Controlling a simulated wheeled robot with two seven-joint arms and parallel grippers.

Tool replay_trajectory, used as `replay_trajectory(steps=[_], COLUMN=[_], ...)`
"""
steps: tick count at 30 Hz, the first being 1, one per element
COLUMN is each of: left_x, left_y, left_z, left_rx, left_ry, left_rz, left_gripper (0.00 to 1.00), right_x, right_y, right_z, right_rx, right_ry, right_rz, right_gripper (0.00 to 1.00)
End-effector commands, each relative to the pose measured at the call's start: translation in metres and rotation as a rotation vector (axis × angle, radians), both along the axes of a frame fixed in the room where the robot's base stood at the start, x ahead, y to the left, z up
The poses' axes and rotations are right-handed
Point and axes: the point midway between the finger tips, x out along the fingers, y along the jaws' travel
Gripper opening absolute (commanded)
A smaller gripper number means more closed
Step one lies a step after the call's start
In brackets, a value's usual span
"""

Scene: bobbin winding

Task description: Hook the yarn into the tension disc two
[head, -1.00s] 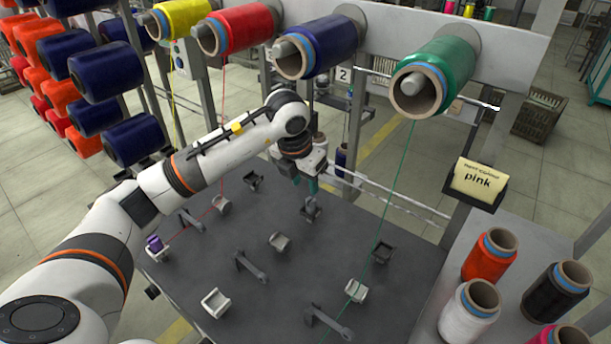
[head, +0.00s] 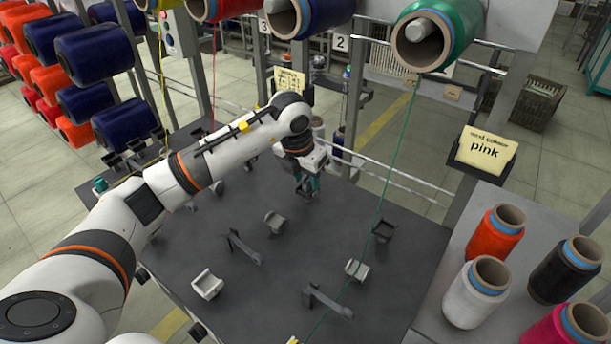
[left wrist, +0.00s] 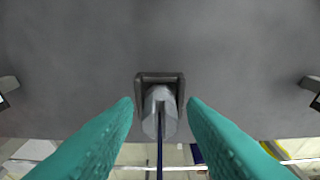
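My left gripper (head: 308,187) is at the far part of the dark table, down at a small grey tension disc that it mostly hides in the head view. In the left wrist view its two teal fingers (left wrist: 161,108) are apart, one on each side of the grey tension disc (left wrist: 160,100) in its dark bracket. A dark blue yarn (left wrist: 160,157) runs from the disc's slot toward the bottom of that view. Whether it is fully seated between the disc faces I cannot tell. The blue spool (head: 325,12) hangs above. My right gripper is out of view.
Other guides, such as a light grey one (head: 207,284) and a bracket arm (head: 243,246), stand on the table (head: 330,245). A green yarn (head: 384,172) crosses its right side from the green spool (head: 462,30). A "pink" note (head: 485,150) and loose spools stand at right.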

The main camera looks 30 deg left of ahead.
Motion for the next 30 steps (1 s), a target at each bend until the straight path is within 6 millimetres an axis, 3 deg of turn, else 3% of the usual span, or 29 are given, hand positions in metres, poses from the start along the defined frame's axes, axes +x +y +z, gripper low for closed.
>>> replay_trajectory(steps=[1, 8, 15, 25, 30], left_x=[0.000, 0.000, 0.000, 0.000, 0.000], left_y=[0.000, 0.000, 0.000, 0.000, 0.000], left_z=[0.000, 0.000, 0.004, 0.041, 0.047], left_rx=[0.000, 0.000, 0.000, 0.000, 0.000], left_ry=[0.000, 0.000, -0.001, -0.002, 0.000], left_rz=[0.000, 0.000, 0.000, 0.000, 0.001], left_gripper=[0.38, 0.03, 0.02, 0.02, 0.02], right_x=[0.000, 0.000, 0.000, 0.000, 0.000], right_y=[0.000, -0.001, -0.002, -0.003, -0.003], right_z=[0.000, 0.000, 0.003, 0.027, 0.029], right_rx=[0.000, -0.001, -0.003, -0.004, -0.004], right_ry=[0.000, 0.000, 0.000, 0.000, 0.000], right_rz=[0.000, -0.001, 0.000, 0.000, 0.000], right_gripper=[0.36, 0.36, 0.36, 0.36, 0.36])
